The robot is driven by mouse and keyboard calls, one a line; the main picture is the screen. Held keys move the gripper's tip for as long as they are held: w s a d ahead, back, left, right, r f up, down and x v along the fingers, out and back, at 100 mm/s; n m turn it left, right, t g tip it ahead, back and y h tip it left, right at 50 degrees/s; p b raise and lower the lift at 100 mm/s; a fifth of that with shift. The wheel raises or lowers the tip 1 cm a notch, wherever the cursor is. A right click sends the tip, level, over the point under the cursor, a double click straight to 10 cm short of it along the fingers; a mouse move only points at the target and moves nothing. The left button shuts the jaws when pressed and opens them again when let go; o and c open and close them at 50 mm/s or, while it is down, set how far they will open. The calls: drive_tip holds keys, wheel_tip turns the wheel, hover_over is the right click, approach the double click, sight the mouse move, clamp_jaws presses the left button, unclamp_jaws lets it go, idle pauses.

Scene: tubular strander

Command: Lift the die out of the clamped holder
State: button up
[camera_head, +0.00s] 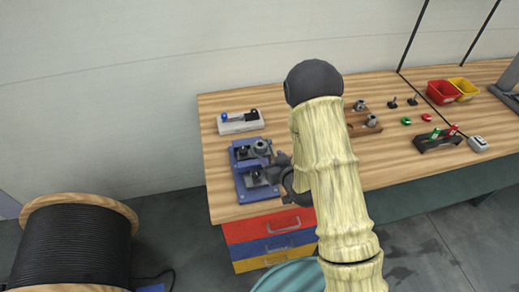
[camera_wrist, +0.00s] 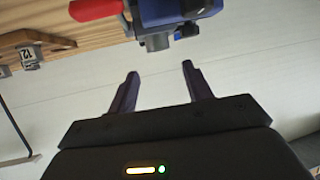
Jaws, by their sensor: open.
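The clamped holder is a blue fixture (camera_head: 238,183) with grey and black parts on the left of the wooden bench. A grey round piece (camera_head: 260,147) sits on its far side; I cannot tell for sure whether it is the die. My gripper (camera_head: 277,160) is dark and beside the fixture's right side, partly hidden by my arm. In the wrist view my gripper (camera_wrist: 158,72) is open, with nothing between its fingers. The blue fixture (camera_wrist: 205,14) shows at the top there, with a grey cylinder (camera_wrist: 157,42) beyond the fingertips and apart from them.
A red handle (camera_wrist: 95,10) is beside the fixture in the wrist view. A wooden block (camera_head: 360,119) with grey pieces stands right of my arm. A pale box (camera_head: 240,122) lies behind the fixture. Red (camera_head: 443,91) and yellow (camera_head: 464,88) bins stand at the right. A cable reel (camera_head: 75,245) stands lower left.

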sight(261, 146)
drive_tip(key=p+x, duration=0.1)
drive_tip(key=x, duration=0.4)
drive_tip(key=shift+s+a+p, duration=0.1)
drive_tip(key=shift+s+p, duration=0.05)
drive_tip(key=shift+p, duration=0.15)
drive_tip(key=shift+w+p, duration=0.5)
drive_tip(key=shift+p, duration=0.05)
drive_tip(key=p+x, duration=0.1)
drive_tip(key=x, duration=0.2)
drive_tip(key=shift+w+p, duration=0.15)
drive_tip(key=shift+p, duration=0.25)
drive_tip(key=shift+w+a+f, duration=0.2)
drive_tip(key=shift+w+f, duration=0.15)
drive_tip(key=shift+w, duration=0.05)
